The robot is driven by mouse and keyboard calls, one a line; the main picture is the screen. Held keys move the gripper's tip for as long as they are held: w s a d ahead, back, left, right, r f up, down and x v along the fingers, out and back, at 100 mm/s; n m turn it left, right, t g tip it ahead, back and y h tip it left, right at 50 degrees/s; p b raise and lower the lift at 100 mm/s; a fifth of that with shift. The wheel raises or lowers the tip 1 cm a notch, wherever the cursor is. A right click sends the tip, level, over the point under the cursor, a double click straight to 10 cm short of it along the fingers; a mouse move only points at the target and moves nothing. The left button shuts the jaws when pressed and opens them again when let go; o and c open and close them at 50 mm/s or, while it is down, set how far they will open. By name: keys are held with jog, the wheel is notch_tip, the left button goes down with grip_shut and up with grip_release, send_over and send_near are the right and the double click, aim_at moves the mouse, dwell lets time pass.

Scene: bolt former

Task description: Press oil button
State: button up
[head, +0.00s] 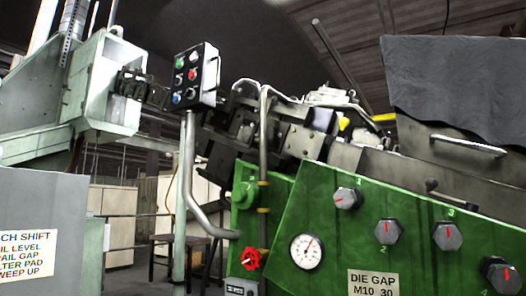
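A black button box (196,76) stands on a bent grey pipe post, left of the picture's middle. Its face carries a green button (180,62), a red button (192,74), a blue button (177,98) and small pale ones. Labels on the box are too small to read, so I cannot tell which button is the oil one. No finger or tool is seen touching the box. My gripper is not in view.
The green machine panel (330,235) at right carries several knobs, a gauge (306,251) and a red handwheel (251,258). A pale cabinet (92,85) is left of the box. A grey panel with a notice (35,255) fills the lower left.

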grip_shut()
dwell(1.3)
